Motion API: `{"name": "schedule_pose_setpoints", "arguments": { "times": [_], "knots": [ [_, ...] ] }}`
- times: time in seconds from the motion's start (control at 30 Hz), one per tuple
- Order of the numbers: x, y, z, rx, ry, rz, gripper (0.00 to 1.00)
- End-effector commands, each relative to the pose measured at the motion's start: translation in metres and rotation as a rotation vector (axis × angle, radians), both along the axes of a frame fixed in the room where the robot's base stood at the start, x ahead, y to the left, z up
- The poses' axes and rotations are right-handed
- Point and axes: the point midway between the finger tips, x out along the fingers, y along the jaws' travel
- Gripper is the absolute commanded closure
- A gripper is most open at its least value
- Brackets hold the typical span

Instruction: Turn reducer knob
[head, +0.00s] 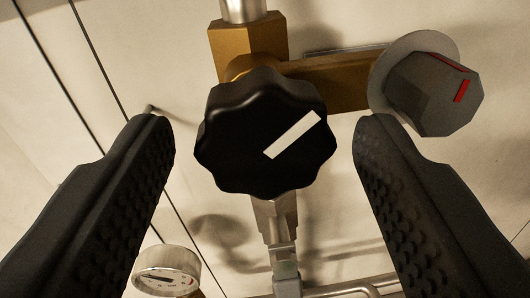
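The black scalloped reducer knob (240,130) is in the upper middle of the head view, mounted on a brass body (245,42). Its white mark slants from lower left to upper right. My gripper (262,135) is open, with one dark ridged finger to the left of the knob and one to the right. Both fingers stand apart from the knob in the picture, and I see no contact. The gripper holds nothing. The depth between the fingertips and the knob is hard to tell.
A grey faceted knob (422,95) with a red mark sits at the upper right, close to the right fingertip. A round gauge (167,270) is at the lower left. Metal pipes (285,265) run below the black knob. A pale panel (60,130) lies behind.

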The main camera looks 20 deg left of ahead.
Motion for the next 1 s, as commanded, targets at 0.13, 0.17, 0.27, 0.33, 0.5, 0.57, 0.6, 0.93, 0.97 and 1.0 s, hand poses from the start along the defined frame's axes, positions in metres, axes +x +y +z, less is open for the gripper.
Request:
{"name": "schedule_pose_setpoints", "arguments": {
  "times": [0.13, 0.17, 0.27, 0.33, 0.5, 0.57, 0.6, 0.93, 0.97, 1.0],
  "knots": [
    [-0.0001, 0.0, 0.0, 0.0, 0.0, 0.0, 0.85],
    [-0.0001, -0.0001, 0.0, 0.0, 0.0, 0.0, 0.85],
    [-0.0001, -0.0001, -0.0001, 0.001, 0.0, 0.0, 0.85],
    [-0.0001, -0.0001, -0.0002, 0.005, 0.001, 0.0, 0.85],
    [-0.0002, -0.0001, -0.0009, 0.039, 0.011, 0.0, 0.85],
    [-0.0002, -0.0003, -0.0013, 0.062, 0.018, 0.0, 0.85],
    [-0.0002, -0.0002, -0.0015, 0.082, 0.024, 0.0, 0.85],
    [0.0001, -0.0005, -0.0028, 0.336, 0.097, -0.001, 0.85],
    [0.0002, -0.0007, -0.0029, 0.364, 0.105, -0.001, 0.85],
    [0.0004, -0.0008, -0.0026, 0.4, 0.116, -0.001, 0.85]
  ]
}}
